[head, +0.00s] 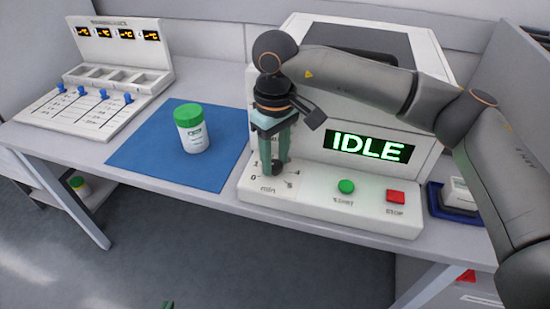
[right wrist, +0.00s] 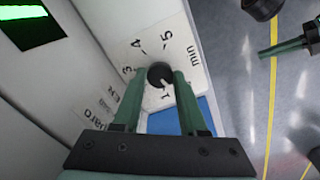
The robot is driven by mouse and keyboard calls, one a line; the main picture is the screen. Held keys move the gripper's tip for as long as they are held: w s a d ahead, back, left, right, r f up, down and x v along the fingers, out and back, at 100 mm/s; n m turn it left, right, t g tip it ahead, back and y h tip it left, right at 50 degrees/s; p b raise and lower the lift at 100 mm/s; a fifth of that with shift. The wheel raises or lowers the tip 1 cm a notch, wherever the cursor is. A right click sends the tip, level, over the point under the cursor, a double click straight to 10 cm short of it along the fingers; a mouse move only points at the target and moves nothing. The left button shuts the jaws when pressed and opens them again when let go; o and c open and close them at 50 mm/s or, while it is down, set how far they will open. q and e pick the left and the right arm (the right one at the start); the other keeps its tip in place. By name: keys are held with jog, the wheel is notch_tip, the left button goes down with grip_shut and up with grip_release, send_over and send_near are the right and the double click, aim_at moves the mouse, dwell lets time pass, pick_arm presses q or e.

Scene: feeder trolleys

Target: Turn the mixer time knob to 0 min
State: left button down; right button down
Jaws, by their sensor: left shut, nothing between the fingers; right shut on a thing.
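The mixer (head: 330,205) is a white machine with a lit display (head: 368,146) reading IDLE. Its dark round time knob (head: 277,168) sits at the left of the front panel, partly hidden by my right gripper (head: 274,160). In the right wrist view, the two green fingers of my right gripper (right wrist: 160,76) are shut on the knob (right wrist: 158,71), one on each side. Marks 1, 3, 4, 5 and "min" show around it. A small pale mark at the knob's lower edge points roughly toward 1. Only a green tip of my left gripper (head: 168,304) shows at the bottom edge.
A green START button (head: 346,187) and a red STOP button (head: 396,197) are right of the knob. A green-capped white jar (head: 191,129) stands on a blue mat (head: 140,165) to the left. A white slotted unit (head: 95,117) stands further left.

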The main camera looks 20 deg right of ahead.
pick_arm(q)
jog(key=shift+w+r+t, duration=0.35)
jog(key=shift+r, duration=0.2)
jog(key=shift+w+r+t, duration=0.35)
jog(key=shift+r, duration=0.2)
pick_arm(e)
jog(key=shift+n, duration=1.8)
pick_arm(q)
jog(key=shift+r, duration=0.15)
pick_arm(e)
jog(key=shift+r, duration=0.1)
jog(key=shift+c, duration=2.2)
grip_release()
